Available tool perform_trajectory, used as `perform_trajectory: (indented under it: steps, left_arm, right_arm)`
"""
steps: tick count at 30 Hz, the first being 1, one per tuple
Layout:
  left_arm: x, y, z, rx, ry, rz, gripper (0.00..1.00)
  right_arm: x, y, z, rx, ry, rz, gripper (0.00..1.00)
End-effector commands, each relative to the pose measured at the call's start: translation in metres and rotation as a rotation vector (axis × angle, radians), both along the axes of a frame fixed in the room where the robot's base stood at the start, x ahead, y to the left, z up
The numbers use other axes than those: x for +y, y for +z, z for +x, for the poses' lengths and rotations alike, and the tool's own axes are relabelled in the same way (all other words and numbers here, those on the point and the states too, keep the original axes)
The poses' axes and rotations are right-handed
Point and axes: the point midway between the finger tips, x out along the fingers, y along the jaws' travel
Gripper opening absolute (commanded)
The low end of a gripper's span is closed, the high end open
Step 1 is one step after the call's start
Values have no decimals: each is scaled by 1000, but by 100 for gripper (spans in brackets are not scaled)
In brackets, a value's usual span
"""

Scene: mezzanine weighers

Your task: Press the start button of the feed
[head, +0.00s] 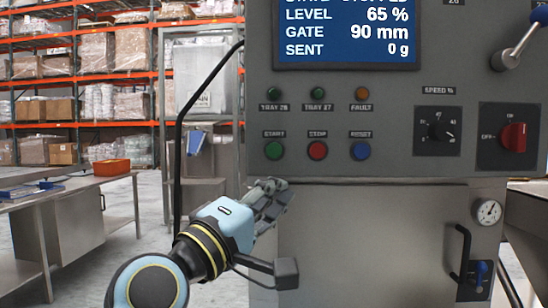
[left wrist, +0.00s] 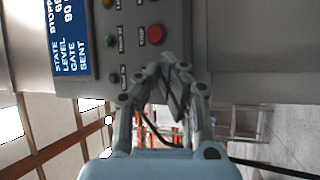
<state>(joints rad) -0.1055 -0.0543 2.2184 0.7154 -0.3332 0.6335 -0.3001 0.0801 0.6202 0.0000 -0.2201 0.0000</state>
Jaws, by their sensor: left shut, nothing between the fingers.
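The green START button (head: 274,151) is on the grey control panel (head: 400,85), left of the red STOP button (head: 318,151) and the blue RESET button (head: 361,151). My left gripper (head: 277,188) is shut and empty, a little below the START button in the head view. A gap to the button shows there; its distance from the panel face is hard to tell. In the left wrist view the shut fingers (left wrist: 172,68) cover where the START button would be, and the STOP button (left wrist: 156,34) shows beside them. My right gripper is out of view.
The screen (head: 347,32) reads level 65 %, gate 90 mm, sent 0 g. A speed knob (head: 440,130), a red switch (head: 514,137) and a lever (head: 517,45) are farther right. A black cable (head: 178,150) runs down the panel's left side. A steel table (head: 60,215) stands left.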

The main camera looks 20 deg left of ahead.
Motion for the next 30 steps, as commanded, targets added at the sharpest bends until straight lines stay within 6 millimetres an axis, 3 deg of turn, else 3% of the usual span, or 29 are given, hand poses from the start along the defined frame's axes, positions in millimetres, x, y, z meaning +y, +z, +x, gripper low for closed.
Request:
perform_trajectory:
  steps: [3, 7, 22, 30]
  left_arm:
    - [0, 30, -7, -58, 0, -13, 0]
    - [0, 46, -7, -86, 2, -20, 0]
    - [1, 49, -2, -92, 2, -18, 0]
    - [12, 49, 29, -92, 2, -15, 0]
  right_arm:
    - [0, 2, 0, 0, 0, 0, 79]
    - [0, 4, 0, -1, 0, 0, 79]
    - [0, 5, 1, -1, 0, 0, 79]
    - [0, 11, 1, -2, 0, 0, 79]
